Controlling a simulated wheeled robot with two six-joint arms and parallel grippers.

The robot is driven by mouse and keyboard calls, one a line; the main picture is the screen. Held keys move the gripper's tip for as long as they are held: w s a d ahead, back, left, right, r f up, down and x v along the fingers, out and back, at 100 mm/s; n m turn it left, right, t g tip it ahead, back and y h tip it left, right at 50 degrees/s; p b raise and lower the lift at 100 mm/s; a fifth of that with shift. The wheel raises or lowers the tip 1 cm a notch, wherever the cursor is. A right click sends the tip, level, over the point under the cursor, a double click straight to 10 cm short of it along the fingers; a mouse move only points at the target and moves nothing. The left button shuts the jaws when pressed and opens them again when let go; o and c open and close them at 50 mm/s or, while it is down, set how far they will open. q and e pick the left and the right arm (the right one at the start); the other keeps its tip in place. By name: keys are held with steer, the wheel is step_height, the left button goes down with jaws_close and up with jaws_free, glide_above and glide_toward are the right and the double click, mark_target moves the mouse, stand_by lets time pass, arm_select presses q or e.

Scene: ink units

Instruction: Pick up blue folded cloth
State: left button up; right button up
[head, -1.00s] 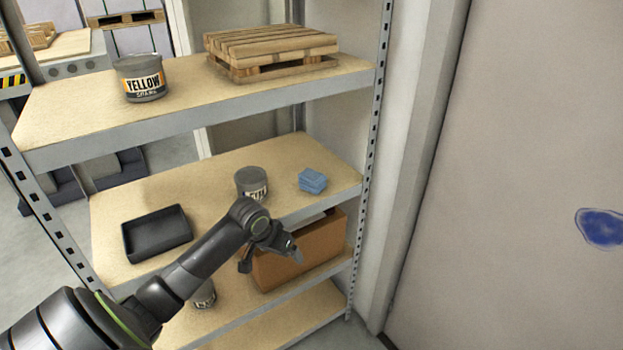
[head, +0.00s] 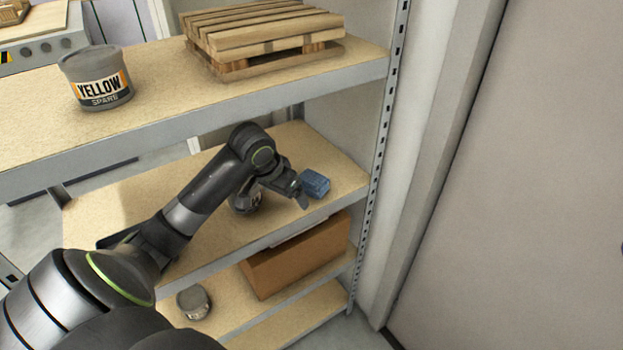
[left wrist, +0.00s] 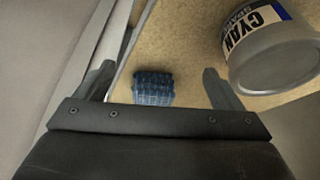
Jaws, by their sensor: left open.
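The blue folded cloth (head: 315,183) lies on the middle shelf near its right end. It also shows in the left wrist view (left wrist: 153,88), between and beyond the two fingers, with its near edge hidden by the gripper body. My left gripper (head: 302,194) is open and empty, just to the left of the cloth in the head view. It also shows in the left wrist view (left wrist: 158,82) with its fingers spread wider than the cloth. My right gripper is not in view.
A cyan ink can (left wrist: 270,50) stands close to one finger; in the head view it (head: 245,201) is partly behind my arm. The upper shelf holds a yellow ink can (head: 97,80) and a small wooden pallet (head: 262,40). A cardboard box (head: 297,256) sits below. A metal upright (head: 380,150) bounds the right.

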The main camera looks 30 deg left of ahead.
mark_target(311, 179)
arm_select(q)
steer(key=w, duration=0.4)
steer(key=shift+w+d+r, duration=0.2)
steer(key=shift+d, duration=0.1)
steer(key=w, duration=0.3)
steer(key=shift+w+a+f, duration=0.15)
steer(key=shift+w, duration=0.3)
steer(key=shift+w+p, duration=0.3)
steer(key=shift+w, duration=0.05)
steer(key=shift+w+f, duration=0.15)
steer(key=shift+w, duration=0.1)
steer(key=x, duration=0.4)
steer(key=shift+w+f, duration=0.15)
steer(key=shift+f, duration=0.15)
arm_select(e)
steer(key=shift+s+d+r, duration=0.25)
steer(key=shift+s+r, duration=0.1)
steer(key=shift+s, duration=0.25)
